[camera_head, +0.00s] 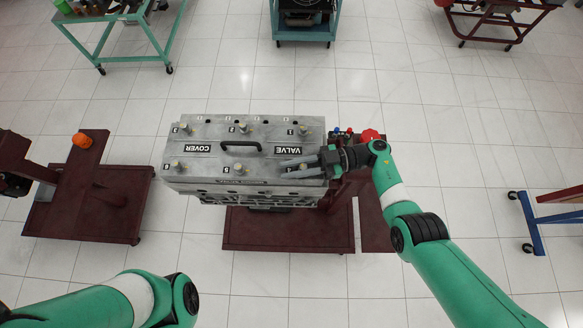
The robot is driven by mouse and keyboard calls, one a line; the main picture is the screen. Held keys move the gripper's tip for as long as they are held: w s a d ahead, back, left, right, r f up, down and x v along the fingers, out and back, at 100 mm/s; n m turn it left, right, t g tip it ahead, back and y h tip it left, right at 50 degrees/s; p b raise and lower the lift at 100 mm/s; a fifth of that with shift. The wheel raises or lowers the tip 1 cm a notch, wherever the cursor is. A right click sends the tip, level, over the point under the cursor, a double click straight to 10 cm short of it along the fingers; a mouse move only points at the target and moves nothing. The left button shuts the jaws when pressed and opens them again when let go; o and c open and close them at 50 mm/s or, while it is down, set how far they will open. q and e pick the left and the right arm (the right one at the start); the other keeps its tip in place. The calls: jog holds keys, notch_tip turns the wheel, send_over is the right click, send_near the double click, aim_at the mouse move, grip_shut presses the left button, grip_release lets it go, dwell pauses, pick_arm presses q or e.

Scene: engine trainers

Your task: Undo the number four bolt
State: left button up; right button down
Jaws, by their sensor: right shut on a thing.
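The valve cover (212,133) is a grey block with a black handle (241,146) and upside-down lettering. Bolts stand along its far edge, including a far middle bolt (243,128) and a far left bolt (186,128). A near left bolt (177,164) and a near middle bolt (238,168) stand along the near edge. The small numbers are too small to read surely. My right gripper (287,168) reaches in from the right over the near right corner, its fingers shut on the bolt there, which they mostly hide. My left gripper is out of view.
The engine stands on a dark red stand (285,240). A red button (370,136) is beside its right end. Another dark red stand (115,215) with an orange knob (82,140) is at left. Green carts (135,57) stand at the back. Open tiled floor lies between.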

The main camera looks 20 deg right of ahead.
jog(key=shift+s+g, duration=0.1)
jog(key=shift+g, duration=0.2)
jog(key=c, duration=0.7)
grip_release()
jog(key=shift+c, duration=0.2)
jog(key=s+d+b, duration=0.1)
jog(key=d+b, duration=0.3)
jog(key=d, duration=0.7)
jog(key=shift+s+d, duration=0.2)
jog(key=shift+s, duration=0.15)
